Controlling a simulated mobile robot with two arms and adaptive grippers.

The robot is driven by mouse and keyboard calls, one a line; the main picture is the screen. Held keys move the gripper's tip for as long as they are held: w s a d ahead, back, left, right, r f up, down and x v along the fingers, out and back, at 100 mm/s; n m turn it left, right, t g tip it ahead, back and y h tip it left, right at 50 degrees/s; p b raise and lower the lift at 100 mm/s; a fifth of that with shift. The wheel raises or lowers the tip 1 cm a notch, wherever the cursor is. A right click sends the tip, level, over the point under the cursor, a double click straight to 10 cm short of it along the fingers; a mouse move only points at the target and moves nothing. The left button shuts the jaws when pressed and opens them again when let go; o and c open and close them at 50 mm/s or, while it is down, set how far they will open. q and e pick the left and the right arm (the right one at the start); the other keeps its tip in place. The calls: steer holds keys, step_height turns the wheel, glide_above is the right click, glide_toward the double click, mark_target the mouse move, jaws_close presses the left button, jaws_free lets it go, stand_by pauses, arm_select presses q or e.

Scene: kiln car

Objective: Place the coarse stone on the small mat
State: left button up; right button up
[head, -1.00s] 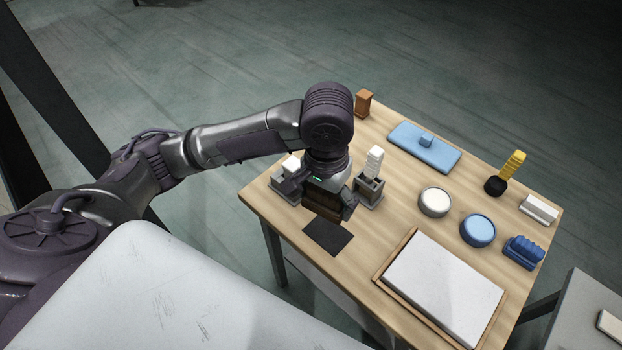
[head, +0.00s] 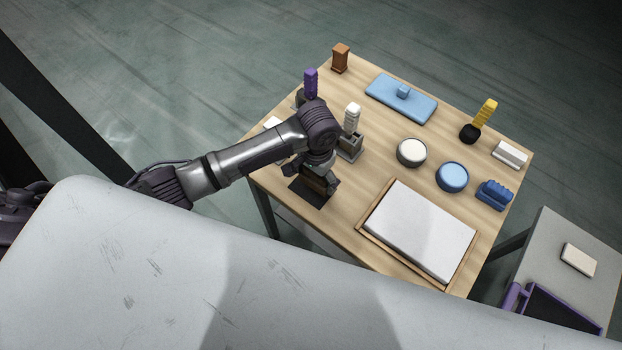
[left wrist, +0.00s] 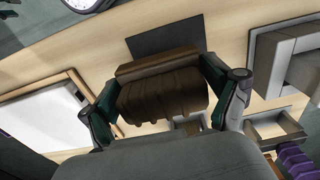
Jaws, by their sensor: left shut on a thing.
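The coarse stone (left wrist: 160,88) appears to be the dark brown block with a ribbed top between my left gripper's fingers. My left gripper (head: 318,182) is shut on it, and the fingers also show in the left wrist view (left wrist: 163,92). In the head view the brown block (head: 315,185) is partly hidden by the gripper. The small mat (head: 308,198) is a dark square near the table's front left edge; it also shows in the left wrist view (left wrist: 165,38). The block overlaps the mat in the head view; whether they touch is unclear. My right gripper is not in view.
Close behind the gripper stands a grey holder (head: 350,150) with a white ribbed piece. A wood-framed white slab (head: 420,230) lies to the right. Two round tubs (head: 411,152), a blue ribbed block (head: 494,194) and a blue plate (head: 395,102) are farther off.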

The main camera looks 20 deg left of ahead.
mark_target(311, 183)
arm_select(q)
steer(key=shift+w+a+f, duration=0.25)
steer(key=shift+a+f, duration=0.15)
steer(key=shift+a, duration=0.25)
step_height(311, 183, down, 3)
steer(key=shift+f+p, duration=0.1)
steer(key=shift+p, duration=0.35)
steer(key=shift+f, duration=0.45)
steer(key=shift+f, duration=0.1)
steer(key=o, duration=0.8)
steer(key=shift+c, duration=0.2)
step_height(311, 183, up, 12)
steer(key=shift+r+b, duration=0.15)
steer(key=shift+b, duration=0.35)
